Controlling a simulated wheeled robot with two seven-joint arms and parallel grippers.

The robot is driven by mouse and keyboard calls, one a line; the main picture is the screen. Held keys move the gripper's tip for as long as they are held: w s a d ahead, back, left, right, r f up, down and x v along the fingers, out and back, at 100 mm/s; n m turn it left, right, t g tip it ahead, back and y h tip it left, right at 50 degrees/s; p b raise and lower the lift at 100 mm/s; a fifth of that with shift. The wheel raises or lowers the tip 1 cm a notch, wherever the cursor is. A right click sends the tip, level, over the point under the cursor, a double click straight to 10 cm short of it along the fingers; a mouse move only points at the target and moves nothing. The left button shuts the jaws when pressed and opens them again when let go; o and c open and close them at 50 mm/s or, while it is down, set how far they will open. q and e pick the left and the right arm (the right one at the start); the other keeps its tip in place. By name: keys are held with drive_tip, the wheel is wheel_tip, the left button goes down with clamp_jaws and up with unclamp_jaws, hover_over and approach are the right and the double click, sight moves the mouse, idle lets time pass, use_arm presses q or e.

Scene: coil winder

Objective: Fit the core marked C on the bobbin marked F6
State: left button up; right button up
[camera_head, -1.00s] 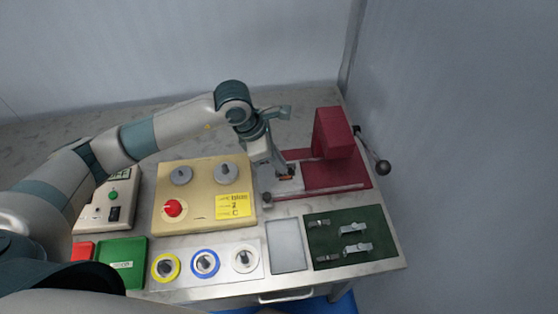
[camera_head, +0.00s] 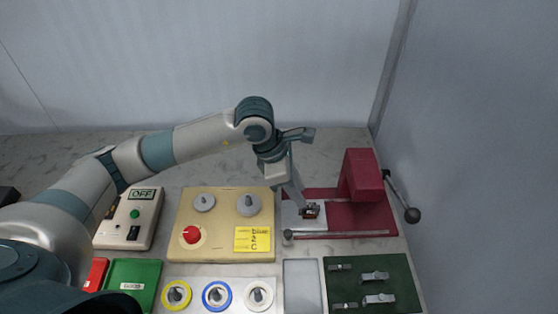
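My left gripper (camera_head: 309,209) points down over the pale plate (camera_head: 291,221) at the left part of the red press (camera_head: 362,172). A small dark piece with a reddish tint shows at its fingertips; I cannot tell whether this is the bobbin F6, nor whether the fingers are closed on it. Several grey metal pieces, possibly cores, lie on the dark green mat (camera_head: 397,262) at the front right, among them an upper right piece (camera_head: 375,276) and a lower right piece (camera_head: 379,298). My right gripper is not in view.
A beige winder box (camera_head: 226,231) with two grey spindles, a red knob and a yellow note stands left of the press. In front are yellow, blue and white spools, an empty grey tray (camera_head: 302,288) and a green tray (camera_head: 150,270). The press lever (camera_head: 411,214) sticks out right.

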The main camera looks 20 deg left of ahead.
use_arm(q)
drive_tip(key=b+v, duration=0.3)
drive_tip(key=v, duration=1)
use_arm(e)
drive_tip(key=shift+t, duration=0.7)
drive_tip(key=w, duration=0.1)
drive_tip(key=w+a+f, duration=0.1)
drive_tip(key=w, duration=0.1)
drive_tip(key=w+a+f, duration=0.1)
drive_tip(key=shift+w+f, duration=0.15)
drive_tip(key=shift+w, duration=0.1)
use_arm(q)
drive_tip(key=shift+f, duration=0.1)
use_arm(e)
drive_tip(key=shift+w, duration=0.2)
